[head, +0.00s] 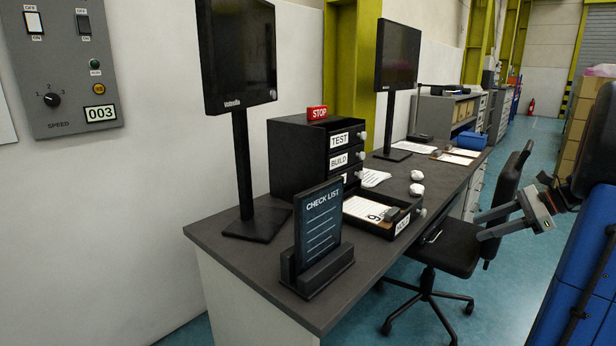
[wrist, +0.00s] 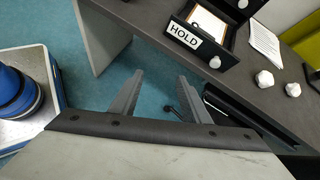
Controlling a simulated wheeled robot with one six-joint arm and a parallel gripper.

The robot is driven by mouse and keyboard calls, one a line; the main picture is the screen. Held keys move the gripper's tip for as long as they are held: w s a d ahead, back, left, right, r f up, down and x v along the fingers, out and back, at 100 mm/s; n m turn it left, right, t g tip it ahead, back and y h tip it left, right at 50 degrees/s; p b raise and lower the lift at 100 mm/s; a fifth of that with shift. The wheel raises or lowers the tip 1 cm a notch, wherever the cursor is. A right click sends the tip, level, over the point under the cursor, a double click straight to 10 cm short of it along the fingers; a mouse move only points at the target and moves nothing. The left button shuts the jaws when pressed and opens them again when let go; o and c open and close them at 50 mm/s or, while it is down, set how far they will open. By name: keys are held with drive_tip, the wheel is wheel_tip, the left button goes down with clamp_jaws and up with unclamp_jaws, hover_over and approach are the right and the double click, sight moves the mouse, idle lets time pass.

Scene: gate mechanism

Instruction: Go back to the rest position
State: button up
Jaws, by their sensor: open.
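My gripper (head: 493,224) is at the right of the head view, in front of the desk and over the black office chair. Its two fingers point left and stand apart with nothing between them. In the wrist view my gripper (wrist: 158,95) also shows open and empty above the blue floor. The open HOLD drawer (head: 382,222) is to its left on the desk, with a white card inside. The drawer (wrist: 208,35) shows at the top of the wrist view.
The grey desk (head: 214,229) carries a checklist stand (head: 318,232), monitors and a drawer unit (head: 297,155) with a red STOP block. The office chair (head: 452,240) is close to my gripper. A wall panel (head: 65,65) is at the left. Blue floor runs clear toward the back.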

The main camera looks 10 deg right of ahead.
drive_tip(key=s+a+f+n+g+h, duration=0.1)
drive_tip(key=s+a+n, duration=0.15)
drive_tip(key=a, duration=0.45)
drive_tip(key=s+a+n+g+h, duration=0.15)
drive_tip(key=a+n, duration=0.25)
drive_tip(key=a, duration=0.4)
drive_tip(key=s+a+f+n+g+h, duration=0.1)
drive_tip(key=s+a+n, duration=0.2)
drive_tip(key=a, duration=0.4)
drive_tip(key=s+a+f+n+t+h, duration=0.1)
drive_tip(key=s+a+f+n+h, duration=0.1)
drive_tip(key=s+a+n, duration=0.3)
drive_tip(key=s+a+f+n+h, duration=0.2)
drive_tip(key=s+a+f+n, duration=0.2)
drive_tip(key=s+n, duration=0.4)
drive_tip(key=shift+s+a+t, duration=0.35)
drive_tip(key=shift+s+a, duration=0.05)
drive_tip(key=shift+s, duration=0.4)
drive_tip(key=shift+n+h, duration=0.25)
